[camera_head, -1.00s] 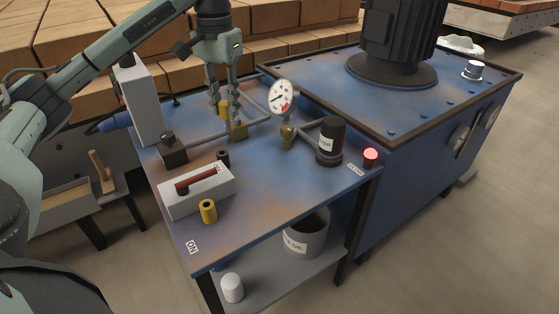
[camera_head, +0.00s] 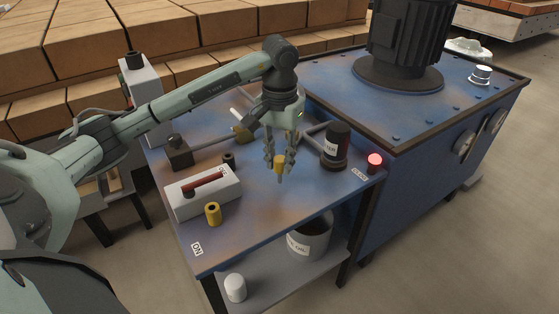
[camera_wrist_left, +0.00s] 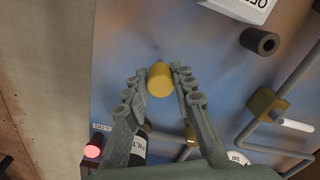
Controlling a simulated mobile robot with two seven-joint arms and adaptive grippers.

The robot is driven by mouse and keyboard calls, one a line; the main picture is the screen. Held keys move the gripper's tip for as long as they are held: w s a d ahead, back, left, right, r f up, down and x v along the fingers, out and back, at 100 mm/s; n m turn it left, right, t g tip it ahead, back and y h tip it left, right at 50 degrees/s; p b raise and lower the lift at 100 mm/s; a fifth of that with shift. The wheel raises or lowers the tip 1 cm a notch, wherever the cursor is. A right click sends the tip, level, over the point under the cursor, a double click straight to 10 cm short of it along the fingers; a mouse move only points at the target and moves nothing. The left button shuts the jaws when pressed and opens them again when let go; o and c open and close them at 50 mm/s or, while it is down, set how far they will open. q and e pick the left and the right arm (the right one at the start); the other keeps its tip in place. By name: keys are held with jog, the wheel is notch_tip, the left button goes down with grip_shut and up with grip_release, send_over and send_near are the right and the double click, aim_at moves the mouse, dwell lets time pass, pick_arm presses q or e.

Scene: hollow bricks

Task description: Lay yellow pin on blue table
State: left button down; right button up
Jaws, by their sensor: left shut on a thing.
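The yellow pin (camera_head: 279,162) is between the fingers of my left gripper (camera_head: 279,172), which is shut on it. The pin points roughly downward over the right part of the blue table (camera_head: 250,222). In the left wrist view the pin (camera_wrist_left: 160,80) shows between the two fingertips (camera_wrist_left: 160,84), with bare blue tabletop beyond it. I cannot tell exactly how high it is above the table. My right gripper is not in view.
A black canister (camera_head: 336,147) and a red lamp (camera_head: 375,160) stand right of the gripper. A white box with a red handle (camera_head: 203,190) and a yellow hollow cylinder (camera_head: 212,214) sit to the left. Pipes with a brass valve (camera_head: 243,134) lie behind.

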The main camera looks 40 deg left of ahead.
pick_arm(q)
jog(key=shift+f, duration=0.55)
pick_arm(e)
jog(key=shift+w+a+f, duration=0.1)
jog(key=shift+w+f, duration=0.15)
